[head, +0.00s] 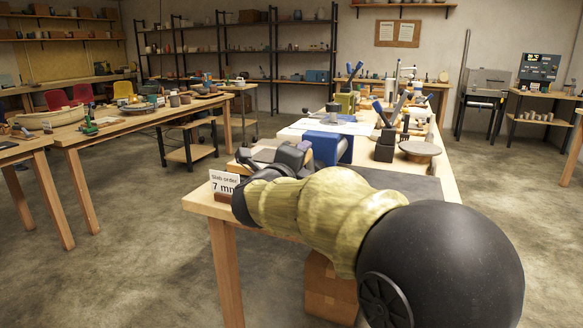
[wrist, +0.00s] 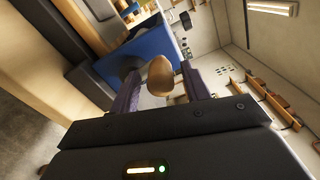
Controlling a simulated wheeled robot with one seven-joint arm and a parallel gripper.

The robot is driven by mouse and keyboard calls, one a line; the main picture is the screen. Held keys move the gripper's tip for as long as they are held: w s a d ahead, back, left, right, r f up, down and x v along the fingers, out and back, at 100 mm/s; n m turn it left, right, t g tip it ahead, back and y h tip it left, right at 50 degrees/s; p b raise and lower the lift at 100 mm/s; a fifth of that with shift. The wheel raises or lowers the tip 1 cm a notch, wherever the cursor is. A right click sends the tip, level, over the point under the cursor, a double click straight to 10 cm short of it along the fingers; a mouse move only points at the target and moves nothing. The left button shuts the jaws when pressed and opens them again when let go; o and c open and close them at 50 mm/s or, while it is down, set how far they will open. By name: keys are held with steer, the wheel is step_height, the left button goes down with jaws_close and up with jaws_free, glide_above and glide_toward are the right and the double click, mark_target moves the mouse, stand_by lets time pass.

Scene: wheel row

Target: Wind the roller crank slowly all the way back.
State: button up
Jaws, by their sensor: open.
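The slab roller shows in the head view as a blue housing (head: 326,147) near the front end of the long bench. In the wrist view its blue side (wrist: 150,48) is behind the fingers. The crank's rounded wooden knob (wrist: 160,76) is between my two dark purple fingers, with a visible gap on each side. My gripper (wrist: 161,84) is open around the knob and not closed on it. In the head view my gripper (head: 285,160) is just left of the blue housing, and my arm hides the knob and crank.
A "Slab order 7 mm" card (head: 224,184) stands at the bench's front left corner, close to my arm. A dark tool holder (head: 385,147) and a shallow bowl (head: 420,150) stand right of the roller. A cardboard box (head: 328,290) is under the bench. The aisle to the left is clear.

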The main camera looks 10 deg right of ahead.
steer(key=p+v, duration=0.2)
steer(key=v, duration=1.5)
steer(key=shift+s+a, duration=0.1)
